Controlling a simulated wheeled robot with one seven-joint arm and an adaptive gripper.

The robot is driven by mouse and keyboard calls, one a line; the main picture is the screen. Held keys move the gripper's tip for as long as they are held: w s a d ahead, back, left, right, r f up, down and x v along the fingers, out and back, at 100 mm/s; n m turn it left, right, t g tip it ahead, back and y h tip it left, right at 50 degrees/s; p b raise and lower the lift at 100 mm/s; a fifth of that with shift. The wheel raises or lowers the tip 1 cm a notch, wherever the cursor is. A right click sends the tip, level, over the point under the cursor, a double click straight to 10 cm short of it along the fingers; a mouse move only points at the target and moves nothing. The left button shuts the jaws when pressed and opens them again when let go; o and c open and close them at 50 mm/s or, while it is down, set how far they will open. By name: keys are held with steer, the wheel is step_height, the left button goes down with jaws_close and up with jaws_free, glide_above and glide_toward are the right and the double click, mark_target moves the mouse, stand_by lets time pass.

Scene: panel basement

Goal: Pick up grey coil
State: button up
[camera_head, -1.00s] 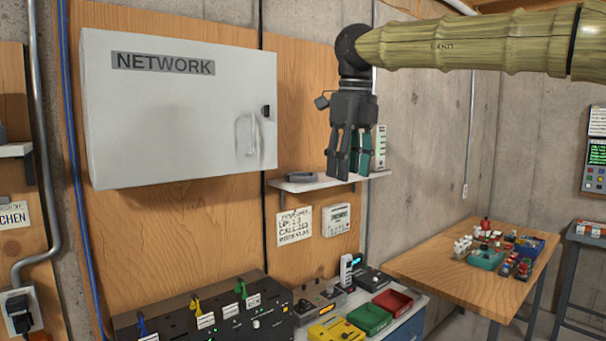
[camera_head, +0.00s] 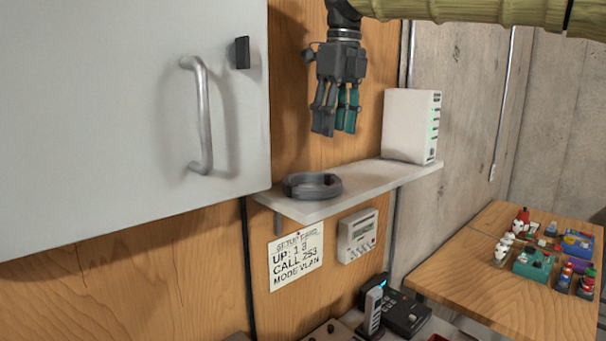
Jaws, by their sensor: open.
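The grey coil (camera_head: 312,186) is a dark grey ring lying flat on the left part of a small white wall shelf (camera_head: 372,178). My gripper (camera_head: 336,120) points down with its dark and teal fingers apart. It is open and empty. In the picture it shows above the coil and slightly to its right, with a gap between the fingertips and the coil. The coil is in plain view.
A white router (camera_head: 410,126) stands on the shelf's right end. A big grey cabinet with a handle (camera_head: 203,115) is at the left, close to the coil. A note (camera_head: 296,256) and a thermostat-like box (camera_head: 357,236) hang below. A wooden table (camera_head: 505,270) with small items is at right.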

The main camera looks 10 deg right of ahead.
mark_target(329, 174)
steer(key=s+f, duration=0.1)
steer(key=s+f+p, duration=0.1)
steer(key=f, duration=0.1)
steer(key=shift+s+a+f, duration=0.15)
steer(key=shift+s, duration=0.1)
steer(key=w+f, duration=0.1)
steer(key=w+f+p, duration=0.1)
steer(key=w+f, duration=0.1)
steer(key=shift+w+a, duration=0.15)
steer(key=shift+w, duration=0.05)
steer(key=shift+s+f+p, duration=0.2)
steer(key=shift+f+p, duration=0.05)
steer(key=shift+p, duration=0.4)
steer(key=shift+s+f+p, duration=0.5)
steer(key=shift+s+f, duration=0.25)
steer(key=shift+a+f, duration=0.15)
steer(key=shift+f, duration=0.25)
steer(key=shift+w+f, duration=0.6)
steer(key=shift+s+r, duration=0.1)
steer(key=shift+s, duration=0.15)
steer(key=shift+s+r, duration=0.1)
steer(key=c, duration=0.4)
jaws_close()
